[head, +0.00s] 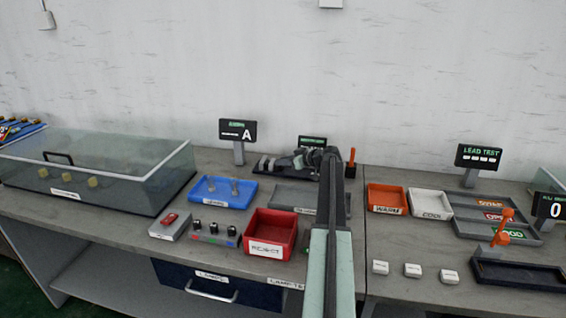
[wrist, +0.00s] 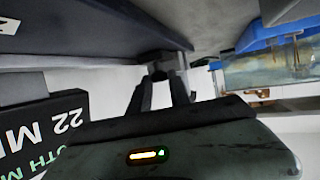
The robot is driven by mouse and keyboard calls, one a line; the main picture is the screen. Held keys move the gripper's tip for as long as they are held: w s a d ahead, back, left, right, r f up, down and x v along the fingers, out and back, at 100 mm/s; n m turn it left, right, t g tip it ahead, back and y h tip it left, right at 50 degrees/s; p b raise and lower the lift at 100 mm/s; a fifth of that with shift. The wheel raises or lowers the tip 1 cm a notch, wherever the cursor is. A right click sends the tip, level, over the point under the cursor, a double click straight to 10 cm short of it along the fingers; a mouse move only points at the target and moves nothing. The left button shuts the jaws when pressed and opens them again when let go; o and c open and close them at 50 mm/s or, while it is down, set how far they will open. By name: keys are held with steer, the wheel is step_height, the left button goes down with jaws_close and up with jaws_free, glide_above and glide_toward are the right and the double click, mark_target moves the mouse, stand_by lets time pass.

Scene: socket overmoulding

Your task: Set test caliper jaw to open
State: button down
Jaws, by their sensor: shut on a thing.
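A dark bench device with grey parts (head: 278,165) stands at the back of the bench, below a small dark sign (head: 312,142). I cannot tell which of its parts is the test caliper jaw. My gripper (head: 333,154) is at the device's right end, and my arm hides part of it. In the wrist view, my gripper's two dark fingers (wrist: 162,80) come together on a small dark block (wrist: 157,60). How that block joins the device is unclear. A dark display (wrist: 50,130), upside down in the wrist view, reads partly "22 M".
An orange-handled lever (head: 351,158) stands just right of my gripper. A blue tray (head: 222,204), a red reject bin (head: 270,252) and a grey tray (head: 290,198) lie to the left. An orange tray (head: 387,210) and a white tray (head: 430,216) lie to the right.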

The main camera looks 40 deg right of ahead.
steer(key=shift+s+d, duration=0.55)
steer(key=shift+s, duration=0.35)
steer(key=shift+s+d, duration=0.6)
steer(key=shift+s, duration=0.25)
steer(key=shift+s+d, duration=0.55)
steer(key=shift+s, duration=0.35)
steer(key=c, duration=1.3)
jaws_free()
steer(key=shift+s, duration=0.1)
steer(key=shift+o, duration=0.2)
steer(key=shift+r, duration=0.1)
steer(key=p+v, duration=0.3)
steer(key=v, duration=0.4)
steer(key=shift+s+d, duration=0.1)
steer(key=shift+s, duration=0.3)
steer(key=shift+w, duration=0.1)
